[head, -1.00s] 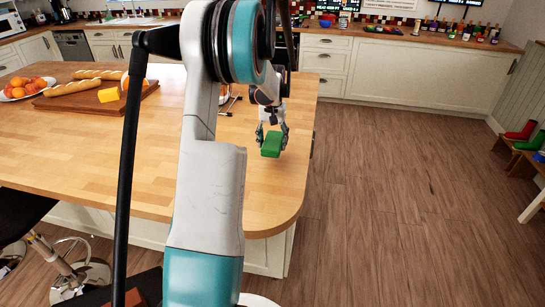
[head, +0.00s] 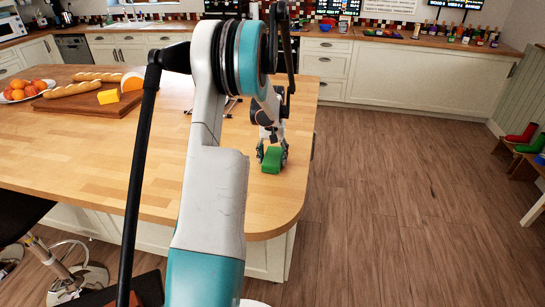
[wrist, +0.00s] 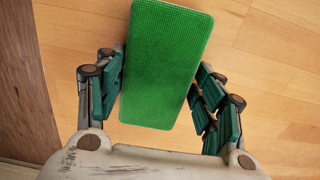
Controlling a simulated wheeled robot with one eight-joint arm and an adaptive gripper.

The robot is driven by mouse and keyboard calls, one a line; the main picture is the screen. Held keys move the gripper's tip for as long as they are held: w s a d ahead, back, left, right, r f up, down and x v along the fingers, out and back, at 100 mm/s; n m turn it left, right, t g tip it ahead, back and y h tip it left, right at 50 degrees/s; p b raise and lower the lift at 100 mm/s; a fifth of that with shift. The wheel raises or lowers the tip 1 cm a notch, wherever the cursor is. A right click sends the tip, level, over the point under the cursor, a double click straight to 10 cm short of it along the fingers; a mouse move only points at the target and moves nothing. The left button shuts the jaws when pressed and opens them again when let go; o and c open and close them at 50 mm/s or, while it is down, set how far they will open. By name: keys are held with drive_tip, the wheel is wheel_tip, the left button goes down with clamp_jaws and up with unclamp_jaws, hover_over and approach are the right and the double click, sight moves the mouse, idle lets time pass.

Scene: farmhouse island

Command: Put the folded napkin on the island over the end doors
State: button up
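The folded napkin (head: 271,160) is a green block-like rectangle near the right end of the wooden island (head: 90,165). My gripper (head: 271,153) points down with one finger on each side of it. In the wrist view, the napkin (wrist: 163,65) fills the space between the fingertips and sits slightly slanted; the fingers appear closed on its long edges. I cannot tell whether its underside touches the wood or is just above it. The island's end doors are not clearly visible; the end face is seen almost edge-on.
A cutting board (head: 90,112) with baguettes and cheese lies at the left of the island, beside a fruit plate (head: 22,98). A thin dark rack-like object is partly hidden behind my arm. Wood around the napkin is clear. Open floor (head: 390,200) lies right.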

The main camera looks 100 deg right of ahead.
sight(272, 155)
drive_tip(key=o, duration=0.4)
wheel_tip(272, 155, up, 12)
drive_tip(key=p, duration=0.3)
drive_tip(key=shift+r, duration=0.15)
idle(0.5)
